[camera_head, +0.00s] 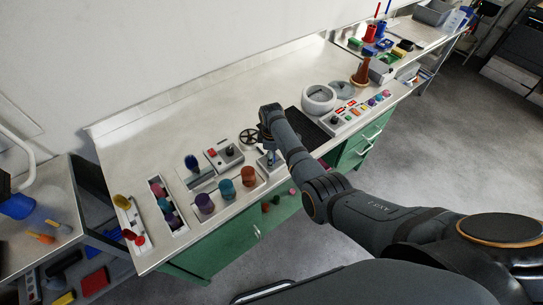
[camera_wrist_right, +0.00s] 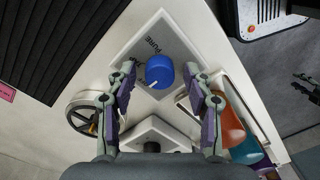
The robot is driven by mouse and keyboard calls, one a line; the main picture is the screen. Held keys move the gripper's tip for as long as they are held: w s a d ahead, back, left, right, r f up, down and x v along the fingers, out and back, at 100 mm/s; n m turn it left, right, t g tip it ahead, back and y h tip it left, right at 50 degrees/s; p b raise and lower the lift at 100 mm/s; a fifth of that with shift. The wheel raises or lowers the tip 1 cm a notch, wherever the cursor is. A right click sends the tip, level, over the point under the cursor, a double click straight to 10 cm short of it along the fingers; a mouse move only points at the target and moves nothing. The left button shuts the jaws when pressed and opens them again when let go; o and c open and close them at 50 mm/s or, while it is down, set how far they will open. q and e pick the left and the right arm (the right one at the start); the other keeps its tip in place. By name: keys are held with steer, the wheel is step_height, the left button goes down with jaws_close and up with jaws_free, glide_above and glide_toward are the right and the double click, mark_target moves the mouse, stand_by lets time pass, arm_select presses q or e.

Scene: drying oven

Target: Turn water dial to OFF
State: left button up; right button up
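The water dial is a round blue knob (camera_wrist_right: 159,71) with a short white pointer mark on its lower left edge in the right wrist view. It sits on a grey plate (camera_wrist_right: 183,52) with lettering that reads "PURE"; the other lettering is hard to make out. My right gripper (camera_wrist_right: 159,84) is open, with one finger on each side of the knob and a gap on both sides. In the head view my right gripper (camera_head: 269,149) points down at the bench, and the knob is hidden by my arm.
A black handwheel (camera_wrist_right: 82,117) stands left of the gripper in the right wrist view. A rack with orange and teal cylinders (camera_wrist_right: 228,126) is close on the right. In the head view, a white round device (camera_head: 318,98) and a button panel (camera_head: 357,113) stand farther right.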

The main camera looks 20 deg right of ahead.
steer(key=shift+r, duration=0.15)
step_height(320, 180, up, 12)
stand_by(0.4)
stand_by(0.3)
